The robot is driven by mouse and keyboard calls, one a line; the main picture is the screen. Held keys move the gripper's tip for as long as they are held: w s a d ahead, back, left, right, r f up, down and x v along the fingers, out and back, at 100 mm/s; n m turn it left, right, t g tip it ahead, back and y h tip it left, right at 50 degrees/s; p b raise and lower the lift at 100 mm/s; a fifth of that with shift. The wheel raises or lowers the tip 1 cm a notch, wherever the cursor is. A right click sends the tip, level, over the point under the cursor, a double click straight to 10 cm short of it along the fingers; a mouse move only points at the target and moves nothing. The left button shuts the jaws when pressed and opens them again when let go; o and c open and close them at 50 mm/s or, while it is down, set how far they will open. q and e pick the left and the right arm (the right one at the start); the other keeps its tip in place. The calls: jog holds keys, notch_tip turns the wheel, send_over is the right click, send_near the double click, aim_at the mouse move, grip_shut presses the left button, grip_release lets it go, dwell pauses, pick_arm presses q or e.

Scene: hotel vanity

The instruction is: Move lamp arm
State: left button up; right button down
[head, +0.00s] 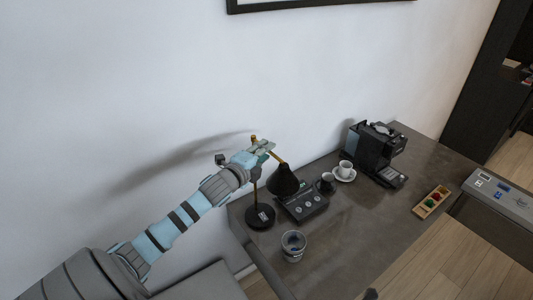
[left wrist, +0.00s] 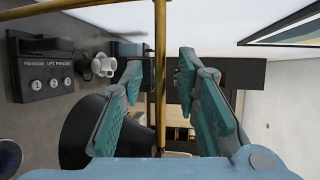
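The desk lamp has a black round base (head: 260,217), an upright brass pole, a brass lamp arm (head: 280,158) and a black cone shade (head: 284,181) hanging at the arm's right end. My left gripper (head: 266,147) is at the lamp arm, near the top of the pole. In the left wrist view the brass lamp arm (left wrist: 160,85) runs between the two teal finger pads of my open left gripper (left wrist: 158,72), with a gap on both sides. The black shade (left wrist: 82,130) shows behind the left finger. My right gripper is not in view.
A black numbered device (head: 304,203) stands beside the lamp on the grey counter (head: 345,245). A glass (head: 293,246), a white cup (head: 345,168) on a saucer, a coffee machine (head: 373,150) and a wooden tray (head: 432,202) also stand there. The wall is close behind the lamp.

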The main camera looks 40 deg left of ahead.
pick_arm(q)
jog(key=shift+x, duration=1.15)
jog(key=shift+d, duration=0.15)
jog(key=shift+s, duration=0.15)
jog(key=c, duration=0.7)
